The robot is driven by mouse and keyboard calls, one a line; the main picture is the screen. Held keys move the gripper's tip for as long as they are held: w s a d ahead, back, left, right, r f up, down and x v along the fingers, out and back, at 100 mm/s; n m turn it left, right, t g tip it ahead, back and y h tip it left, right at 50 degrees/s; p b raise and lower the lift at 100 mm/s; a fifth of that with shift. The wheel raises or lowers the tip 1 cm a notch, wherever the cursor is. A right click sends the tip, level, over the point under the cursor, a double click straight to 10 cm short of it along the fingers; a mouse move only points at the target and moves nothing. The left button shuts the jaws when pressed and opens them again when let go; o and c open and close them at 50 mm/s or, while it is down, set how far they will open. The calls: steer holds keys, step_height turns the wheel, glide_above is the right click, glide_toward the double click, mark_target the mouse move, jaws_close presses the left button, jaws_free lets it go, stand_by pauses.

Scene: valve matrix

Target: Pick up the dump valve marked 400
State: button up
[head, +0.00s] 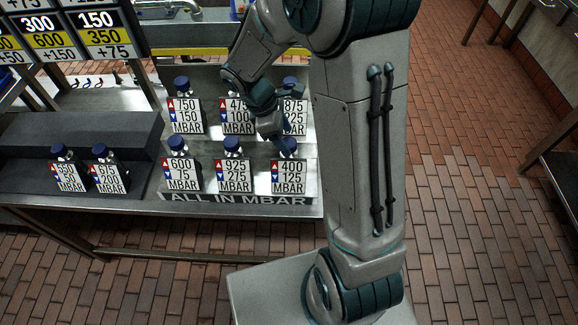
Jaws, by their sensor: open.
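The dump valve marked 400 (288,178) stands at the right end of the front row on the metal rack. Its white label reads 400, 125, MBAR, with a red and a blue arrow. My gripper (285,148) is just above and behind this label, close to the valve's dark blue cap, and is open. The cap is partly hidden by the gripper, so I cannot tell whether the fingers are around it or touching it.
Behind are valves marked 750 (186,116), one partly hidden (236,117) and 875 (295,117). Two more, 550 (68,176) and 615 (110,176), stand on the dark stepped stand at left.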

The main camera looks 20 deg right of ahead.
mark_target(289, 142)
steer(key=shift+x, duration=1.75)
steer(key=shift+w, duration=0.1)
jaws_close()
steer(key=shift+r, duration=0.15)
